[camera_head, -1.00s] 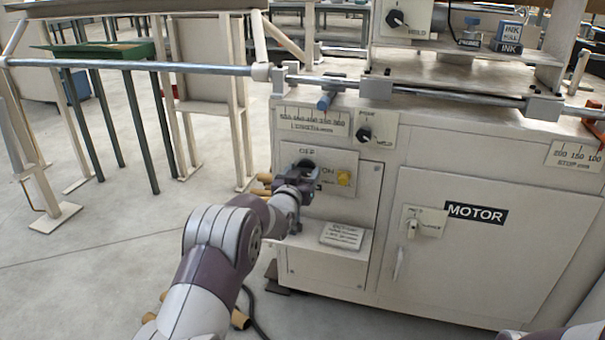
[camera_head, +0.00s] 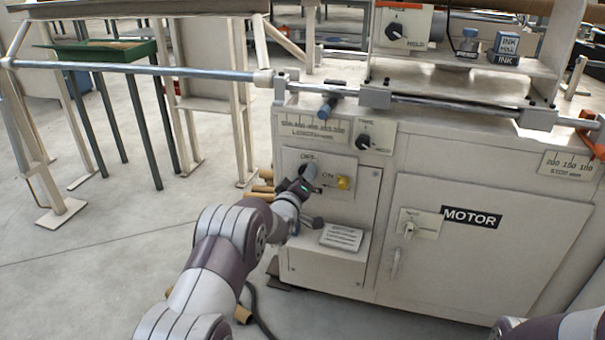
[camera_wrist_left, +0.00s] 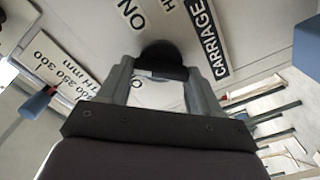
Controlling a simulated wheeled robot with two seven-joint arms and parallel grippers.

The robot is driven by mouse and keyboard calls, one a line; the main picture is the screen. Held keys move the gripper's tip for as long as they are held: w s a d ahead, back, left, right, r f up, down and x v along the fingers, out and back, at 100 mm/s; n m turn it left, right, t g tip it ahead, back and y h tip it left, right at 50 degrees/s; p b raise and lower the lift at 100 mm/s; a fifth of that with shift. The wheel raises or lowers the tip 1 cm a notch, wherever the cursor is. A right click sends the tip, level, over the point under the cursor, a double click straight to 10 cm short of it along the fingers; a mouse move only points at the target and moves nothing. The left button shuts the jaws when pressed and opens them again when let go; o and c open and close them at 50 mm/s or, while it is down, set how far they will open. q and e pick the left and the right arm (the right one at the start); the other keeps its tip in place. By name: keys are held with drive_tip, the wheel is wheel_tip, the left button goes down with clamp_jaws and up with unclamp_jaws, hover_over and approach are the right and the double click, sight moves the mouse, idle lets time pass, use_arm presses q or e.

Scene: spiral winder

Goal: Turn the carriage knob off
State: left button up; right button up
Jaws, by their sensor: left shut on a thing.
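The carriage knob is a dark round knob on the machine's front panel (camera_head: 365,200), between the OFF and ON labels. It shows in the left wrist view (camera_wrist_left: 162,55) as a black knob beside the black CARRIAGE label (camera_wrist_left: 208,42). My left gripper (camera_head: 306,180) reaches it from the lower left. In the wrist view its two fingers (camera_wrist_left: 160,75) sit on either side of the knob and are shut on it. In the head view the gripper hides much of the knob. Only part of my right arm shows at the bottom right; its gripper is out of view.
A yellow button (camera_head: 343,183) sits just right of the knob. A selector knob (camera_head: 363,142) is above and the MOTOR switch (camera_head: 409,229) is right. A small sloped plate (camera_head: 341,237) juts out below. A metal rail (camera_head: 150,70) runs left; open floor (camera_head: 90,270) lies left.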

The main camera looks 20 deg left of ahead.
use_arm(q)
drive_tip(key=shift+f+n+p, duration=0.2)
drive_tip(key=shift+n+p, duration=1.3)
drive_tip(key=shift+n, duration=2.5)
drive_tip(key=o, duration=1.1)
drive_tip(key=shift+c, duration=0.2)
drive_tip(key=s+p, duration=0.4)
drive_tip(key=s, duration=0.8)
drive_tip(key=shift+s+a+p, duration=0.25)
drive_tip(key=shift+s+p, duration=0.1)
drive_tip(key=shift+s, duration=0.05)
